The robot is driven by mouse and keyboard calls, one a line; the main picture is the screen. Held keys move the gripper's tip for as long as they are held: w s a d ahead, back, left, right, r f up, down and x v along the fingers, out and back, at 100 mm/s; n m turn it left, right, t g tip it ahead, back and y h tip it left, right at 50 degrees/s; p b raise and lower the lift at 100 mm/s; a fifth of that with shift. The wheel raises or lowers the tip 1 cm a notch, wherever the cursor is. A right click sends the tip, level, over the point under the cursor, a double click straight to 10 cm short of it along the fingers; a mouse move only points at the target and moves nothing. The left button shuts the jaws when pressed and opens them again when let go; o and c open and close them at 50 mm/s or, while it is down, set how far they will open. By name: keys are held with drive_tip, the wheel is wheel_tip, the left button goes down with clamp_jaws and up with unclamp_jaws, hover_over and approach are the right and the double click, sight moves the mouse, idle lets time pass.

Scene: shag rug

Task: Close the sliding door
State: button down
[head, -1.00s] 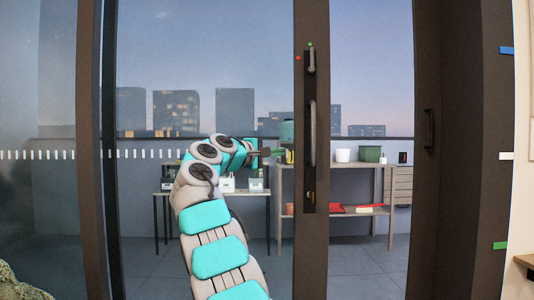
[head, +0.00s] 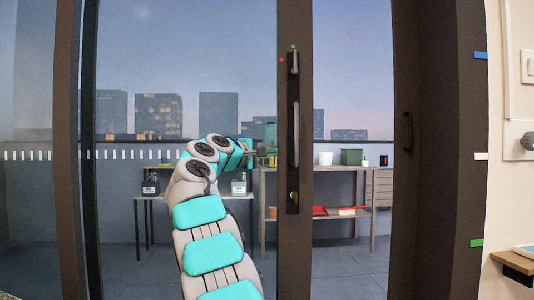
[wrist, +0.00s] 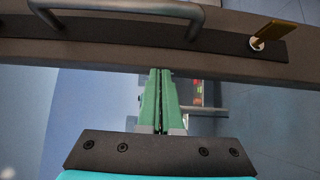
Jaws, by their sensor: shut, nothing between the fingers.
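The sliding door is a glass panel with a dark upright edge frame (head: 295,240). The frame carries a long bar handle (head: 295,135), with a lever above and a brass key or thumb-turn (wrist: 257,43) below. An open-looking gap shows between this frame and the dark jamb (head: 440,200) on the right. My gripper (head: 272,152) is shut and empty, just left of the door's edge frame at about handle height. In the wrist view its green fingers (wrist: 160,75) are together, with tips at the frame's side; whether they touch cannot be told.
A second dark pull (head: 408,130) is on the right side. Beyond the glass are a shelf (head: 350,168) with pots and a smaller table (head: 160,197). A wall with a wooden ledge (head: 515,264) is at far right. Left is another dark upright (head: 66,150).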

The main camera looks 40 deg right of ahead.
drive_tip(key=s+d+p, duration=0.3)
drive_tip(key=s+d, duration=0.5)
drive_tip(key=d, duration=0.4)
drive_tip(key=s+d+p, duration=0.3)
drive_tip(key=s+d, duration=0.5)
drive_tip(key=d, duration=0.5)
drive_tip(key=s+d+p, duration=0.3)
drive_tip(key=s+d, duration=0.5)
drive_tip(key=d, duration=0.4)
drive_tip(key=a+b, duration=0.5)
drive_tip(key=a, duration=0.8)
